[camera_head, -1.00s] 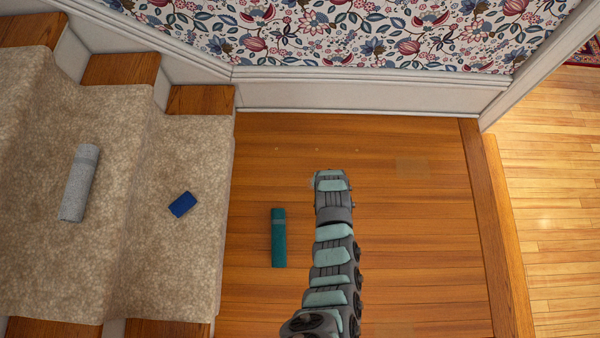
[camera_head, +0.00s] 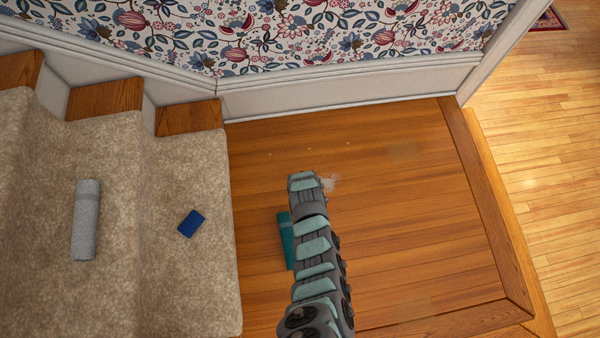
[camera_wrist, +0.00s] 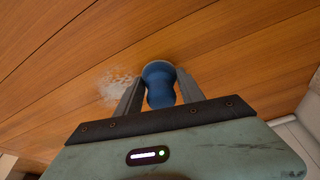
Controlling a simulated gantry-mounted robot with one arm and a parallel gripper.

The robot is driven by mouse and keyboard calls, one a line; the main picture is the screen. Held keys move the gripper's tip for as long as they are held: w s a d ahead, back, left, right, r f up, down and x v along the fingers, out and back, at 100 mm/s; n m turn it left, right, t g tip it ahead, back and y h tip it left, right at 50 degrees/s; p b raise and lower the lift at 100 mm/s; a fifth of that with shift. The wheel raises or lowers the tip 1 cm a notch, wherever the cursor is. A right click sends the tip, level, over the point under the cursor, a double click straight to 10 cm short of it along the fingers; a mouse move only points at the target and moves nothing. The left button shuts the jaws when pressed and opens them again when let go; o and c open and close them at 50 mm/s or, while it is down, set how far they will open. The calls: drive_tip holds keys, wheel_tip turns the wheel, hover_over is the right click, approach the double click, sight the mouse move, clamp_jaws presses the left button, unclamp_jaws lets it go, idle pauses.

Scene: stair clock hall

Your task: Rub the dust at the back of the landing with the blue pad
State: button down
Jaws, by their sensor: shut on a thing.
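My gripper (camera_wrist: 159,88) is shut on the blue pad (camera_wrist: 160,75), a rounded blue piece with a narrow waist. Its far end is at the wooden floor of the landing; I cannot tell whether it presses on it. A whitish dust patch (camera_wrist: 118,86) lies beside it, to the left in the wrist view. In the head view this dust (camera_head: 330,182) shows just right of my gripper (camera_head: 304,180), and the pad is hidden behind the arm. A faint dull patch (camera_head: 403,150) lies farther back on the landing (camera_head: 400,220), and another (camera_head: 415,308) near its front.
A teal roll (camera_head: 286,240) lies on the landing left of my arm, partly covered by it. A dark blue block (camera_head: 191,223) and a grey roll (camera_head: 86,220) lie on the carpeted stairs (camera_head: 185,290). The wallpapered wall's baseboard (camera_head: 340,92) bounds the back. The landing's right side is clear.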

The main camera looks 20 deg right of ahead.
drive_tip(key=r, duration=0.1)
drive_tip(key=r+p, duration=0.1)
drive_tip(key=d+r+p, duration=0.1)
drive_tip(key=shift+w, duration=0.3)
drive_tip(key=shift+s+a+r+p, duration=0.1)
drive_tip(key=shift+a+r+p, duration=0.05)
drive_tip(key=shift+r+p, duration=0.2)
drive_tip(key=shift+w+r+p, duration=0.2)
drive_tip(key=shift+r+p, duration=0.55)
drive_tip(key=shift+r, duration=0.05)
drive_tip(key=shift+r+p, duration=0.9)
drive_tip(key=shift+r, duration=0.15)
